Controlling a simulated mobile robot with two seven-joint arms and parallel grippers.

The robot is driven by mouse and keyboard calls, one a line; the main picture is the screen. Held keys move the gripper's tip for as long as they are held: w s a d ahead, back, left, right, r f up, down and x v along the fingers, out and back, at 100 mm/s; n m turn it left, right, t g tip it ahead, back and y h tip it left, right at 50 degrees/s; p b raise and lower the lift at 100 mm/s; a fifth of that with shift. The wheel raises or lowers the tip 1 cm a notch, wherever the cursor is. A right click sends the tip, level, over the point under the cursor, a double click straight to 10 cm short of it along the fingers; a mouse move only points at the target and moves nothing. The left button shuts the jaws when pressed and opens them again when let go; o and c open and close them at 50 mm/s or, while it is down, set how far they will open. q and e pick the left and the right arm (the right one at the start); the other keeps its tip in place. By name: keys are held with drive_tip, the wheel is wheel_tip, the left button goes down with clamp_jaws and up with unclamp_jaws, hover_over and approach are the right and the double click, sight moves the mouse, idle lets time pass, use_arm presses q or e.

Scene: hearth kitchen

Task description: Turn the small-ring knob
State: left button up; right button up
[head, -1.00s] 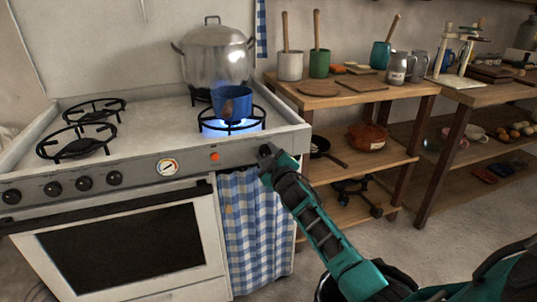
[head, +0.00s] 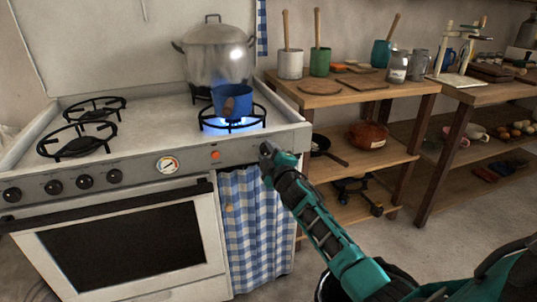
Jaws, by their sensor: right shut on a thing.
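My right gripper (head: 266,150) is at the right end of the stove's front panel (head: 230,154), shut on the small-ring knob, which its fingers hide. The small ring (head: 232,118) at the stove's front right has a low blue flame under a small blue pot (head: 232,100). My left gripper is not in view.
A large lidded steel pot (head: 216,55) stands behind the small ring. Several black knobs (head: 84,182), a dial (head: 168,164) and an orange light (head: 215,155) line the panel. A blue checked curtain (head: 254,225) hangs below. Wooden shelves (head: 345,98) stand at right.

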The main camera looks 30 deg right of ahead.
drive_tip(key=o, duration=1.1)
drive_tip(key=shift+c, duration=0.2)
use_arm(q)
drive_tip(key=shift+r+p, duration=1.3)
use_arm(e)
drive_tip(key=v, duration=1.3)
use_arm(q)
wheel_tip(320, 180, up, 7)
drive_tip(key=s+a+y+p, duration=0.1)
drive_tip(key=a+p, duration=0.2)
drive_tip(key=p, duration=0.8)
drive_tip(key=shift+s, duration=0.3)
use_arm(e)
drive_tip(key=s+a+f+m+g+y, duration=0.3)
drive_tip(key=s+a+m, duration=0.1)
drive_tip(key=s+a, duration=0.5)
drive_tip(key=s+a+f+m+g+y, duration=0.3)
drive_tip(key=s+a, duration=0.6)
drive_tip(key=s, duration=0.2)
drive_tip(key=shift+a+m+g, duration=0.4)
